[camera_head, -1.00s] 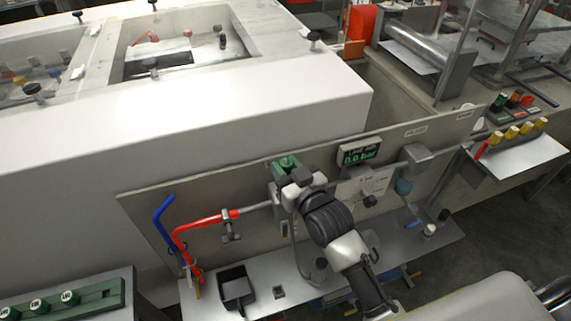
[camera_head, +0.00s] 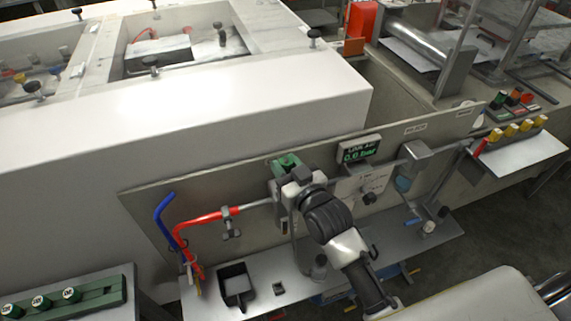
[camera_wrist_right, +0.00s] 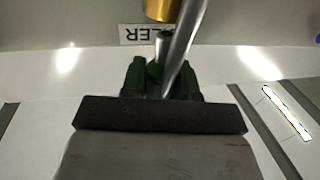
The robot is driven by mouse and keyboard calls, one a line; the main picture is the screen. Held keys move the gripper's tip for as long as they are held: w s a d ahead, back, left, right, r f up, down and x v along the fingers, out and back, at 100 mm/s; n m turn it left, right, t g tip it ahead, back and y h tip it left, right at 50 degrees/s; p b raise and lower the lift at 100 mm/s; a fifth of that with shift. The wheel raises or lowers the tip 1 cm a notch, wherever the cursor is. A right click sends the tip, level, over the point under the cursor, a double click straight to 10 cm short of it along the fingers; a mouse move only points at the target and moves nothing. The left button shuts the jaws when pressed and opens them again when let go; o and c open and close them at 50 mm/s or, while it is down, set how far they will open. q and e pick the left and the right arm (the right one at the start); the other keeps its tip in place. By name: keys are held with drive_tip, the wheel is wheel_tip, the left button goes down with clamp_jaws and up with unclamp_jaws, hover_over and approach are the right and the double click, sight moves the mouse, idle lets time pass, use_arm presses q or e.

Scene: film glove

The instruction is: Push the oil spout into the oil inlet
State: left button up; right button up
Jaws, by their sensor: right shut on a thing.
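My right gripper (camera_head: 298,183) is at the front of the upright panel, by a green part (camera_head: 287,163). In the right wrist view the dark gripper parts (camera_wrist_right: 160,115) are in front of a dark green thing (camera_wrist_right: 135,76), on which the gripper is shut. A slim metal spout (camera_wrist_right: 184,48) rises from there to the top edge of that view. It passes just right of a brass cylinder (camera_wrist_right: 160,9), probably the oil inlet. Whether the spout's tip is in the inlet is out of view. My left gripper is not in view.
A pressure display (camera_head: 359,150) hangs on the panel right of the gripper. A red-and-grey pipe (camera_head: 208,218) and a blue lever (camera_head: 164,215) are on its left. A black tray (camera_head: 237,287) stands on the shelf below. A label (camera_wrist_right: 148,35) is near the brass cylinder.

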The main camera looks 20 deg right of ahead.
drive_tip(key=shift+p, duration=0.55)
idle(0.9)
drive_tip(key=shift+f+b, duration=0.9)
drive_tip(key=shift+f, duration=0.7)
drive_tip(key=o, duration=1)
drive_tip(key=shift+s, duration=0.15)
drive_tip(key=b+v, duration=0.2)
drive_tip(key=v, duration=0.8)
drive_tip(key=shift+s+d, duration=0.1)
drive_tip(key=shift+s, duration=0.15)
